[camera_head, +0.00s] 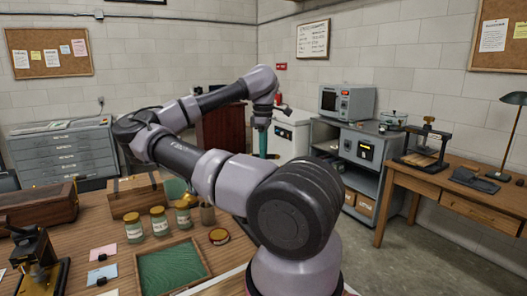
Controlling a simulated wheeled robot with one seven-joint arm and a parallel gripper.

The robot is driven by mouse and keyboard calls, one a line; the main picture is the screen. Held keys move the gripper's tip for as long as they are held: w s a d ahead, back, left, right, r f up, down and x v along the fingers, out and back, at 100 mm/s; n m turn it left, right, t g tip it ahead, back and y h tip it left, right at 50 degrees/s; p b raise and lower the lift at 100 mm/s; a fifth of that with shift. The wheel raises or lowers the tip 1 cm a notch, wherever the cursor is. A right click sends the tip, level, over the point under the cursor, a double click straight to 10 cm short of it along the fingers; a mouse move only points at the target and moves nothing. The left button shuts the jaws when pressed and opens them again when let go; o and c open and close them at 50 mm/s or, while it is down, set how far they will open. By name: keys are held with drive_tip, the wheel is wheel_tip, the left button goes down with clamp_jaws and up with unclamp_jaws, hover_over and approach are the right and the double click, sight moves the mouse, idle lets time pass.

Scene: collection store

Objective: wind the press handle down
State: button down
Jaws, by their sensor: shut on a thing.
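The fingers are too small to make out clearly.
The near wooden table holds several jars (159,221), a green-lined tray (171,268), wooden boxes (135,194) and a black device (34,262). A grey cabinet (362,165) stands left of the right-hand desk (455,189). Open floor (398,258) lies before the desk, which also holds a lamp (512,125).

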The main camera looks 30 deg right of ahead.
drive_tip(key=shift+m, duration=0.4)
drive_tip(key=c, duration=0.7)
unclamp_jaws()
drive_tip(key=shift+o, duration=0.2)
wheel_tip(320, 180, up, 11)
drive_tip(key=shift+f, duration=0.15)
